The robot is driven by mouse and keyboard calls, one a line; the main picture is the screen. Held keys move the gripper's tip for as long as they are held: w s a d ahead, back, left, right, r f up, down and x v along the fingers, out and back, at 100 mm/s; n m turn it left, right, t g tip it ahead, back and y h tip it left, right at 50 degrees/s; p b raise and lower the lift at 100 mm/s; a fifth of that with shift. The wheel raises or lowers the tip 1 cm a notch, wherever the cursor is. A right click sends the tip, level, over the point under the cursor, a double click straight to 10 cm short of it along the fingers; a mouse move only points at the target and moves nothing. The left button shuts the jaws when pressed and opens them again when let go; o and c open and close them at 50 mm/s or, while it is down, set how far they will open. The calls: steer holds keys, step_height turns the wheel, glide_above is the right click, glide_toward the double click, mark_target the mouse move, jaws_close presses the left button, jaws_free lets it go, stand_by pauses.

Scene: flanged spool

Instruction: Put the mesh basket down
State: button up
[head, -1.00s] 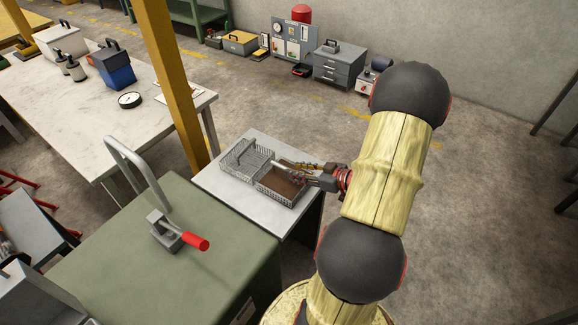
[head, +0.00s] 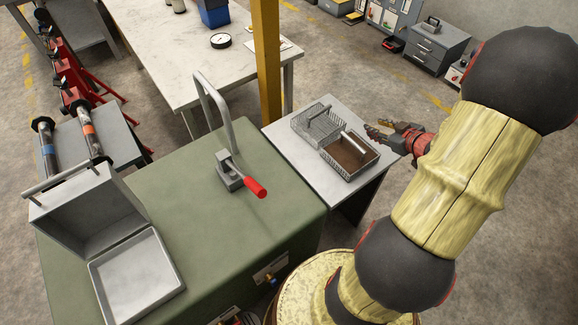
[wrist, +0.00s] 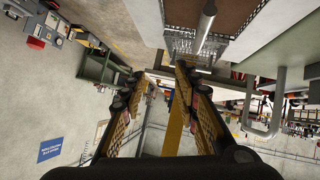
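Two mesh baskets sit side by side on a small light-topped table (head: 295,163). The near right mesh basket (head: 350,170) has a brown inside and a pale bar handle (head: 354,140). The far left mesh basket (head: 305,134) is grey with a darker handle. My gripper (head: 370,132) is just right of the brown-lined basket, apart from its handle. In the wrist view my gripper (wrist: 155,78) has its two fingers spread with nothing between them. The brown-lined basket's mesh wall (wrist: 182,42) and handle (wrist: 206,22) show there at the top.
A green cabinet (head: 185,215) stands left of the small table, bearing a clamp with a red handle (head: 255,187) and an open grey case (head: 135,275). A yellow post (head: 267,70) rises behind, by a long workbench (head: 190,65). Open floor lies to the right.

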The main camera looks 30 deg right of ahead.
steer(key=w+a+r+g+h, duration=0.1)
steer(key=w+a+r+h, duration=0.15)
steer(key=r, duration=0.35)
steer(key=w+a+r+g+h, duration=0.1)
steer(key=w+a+r, duration=0.1)
steer(key=w+r, duration=0.3)
steer(key=s+a+r+m+g, duration=0.1)
steer(key=s+a+r+m, duration=0.1)
steer(key=a+r, duration=0.55)
steer(key=s+a+g+y, duration=0.1)
steer(key=s+a, duration=0.4)
steer(key=a, duration=0.4)
steer(key=s+a+g+y, duration=0.1)
steer(key=s+a, duration=0.4)
steer(key=a, duration=0.5)
steer(key=s+a+y, duration=0.3)
steer(key=s+a, duration=0.2)
steer(key=a, duration=0.4)
steer(key=shift+a+n+g, duration=0.25)
steer(key=shift+n+g, duration=0.05)
steer(key=shift+g, duration=0.1)
steer(key=shift+r+y, duration=0.1)
steer(key=shift+y, duration=0.15)
